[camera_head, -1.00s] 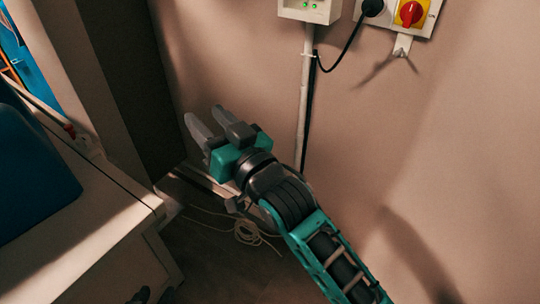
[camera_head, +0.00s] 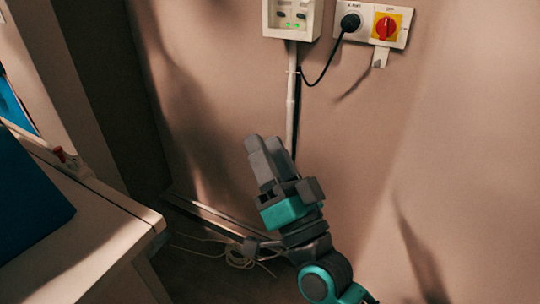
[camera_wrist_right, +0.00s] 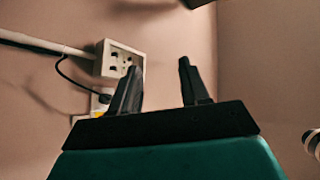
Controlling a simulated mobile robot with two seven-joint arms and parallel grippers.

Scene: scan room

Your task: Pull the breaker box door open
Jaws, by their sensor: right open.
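The breaker box (camera_head: 312,17) is a small white box on the wall at the top of the head view, partly cut off by the frame edge. Its front shows dark switches and green lights; I cannot make out how its door stands. It also shows in the right wrist view (camera_wrist_right: 137,55), left of centre, partly behind a finger. My right gripper (camera_head: 268,145) is open and empty, pointing up, below the box and apart from it. Its two fingers stand apart in the right wrist view (camera_wrist_right: 157,68). My left gripper is not in view.
Right of the box are a black plug (camera_head: 350,22) with a hanging cable and a red rotary switch (camera_head: 385,27) on yellow. A white conduit (camera_head: 291,95) runs down from the box. A white cabinet (camera_head: 75,235) stands at left. Wall at right is bare.

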